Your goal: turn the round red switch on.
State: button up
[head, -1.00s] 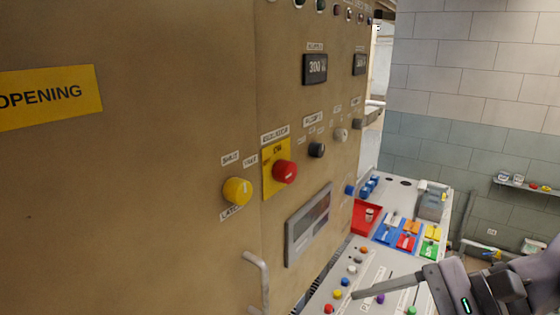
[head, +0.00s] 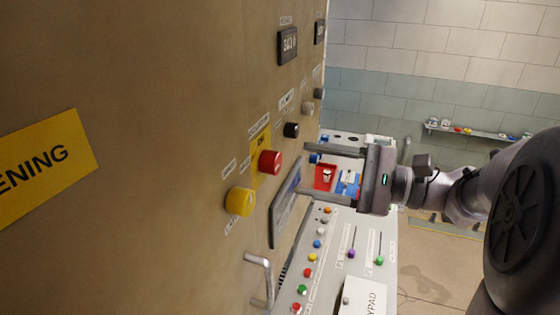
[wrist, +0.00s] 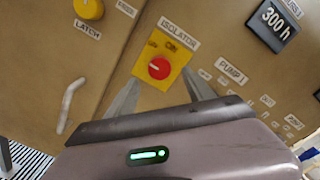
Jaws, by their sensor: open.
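The round red switch (head: 270,162) is a knob on a yellow plate on the tan cabinet face, under a label reading ISOLATOR. In the wrist view the red switch (wrist: 159,68) shows a pale mark across its face, and its yellow plate (wrist: 150,49) carries small lettering. My gripper (head: 308,172) is open and empty. It points at the cabinet from the right, with its fingertips apart from the red switch. In the wrist view my gripper (wrist: 162,76) has one finger on each side of the switch in the picture.
A yellow knob (head: 239,201) sits left of and below the red switch, and a black knob (head: 291,130) sits to its right. A metal handle (head: 262,275) sticks out below. A sloping console (head: 330,262) with several coloured buttons lies under my gripper.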

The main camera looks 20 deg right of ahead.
aim_at(279, 164)
jog(key=x, duration=0.6)
jog(key=shift+w+a, duration=0.15)
grip_shut()
jog(key=shift+p, duration=0.3)
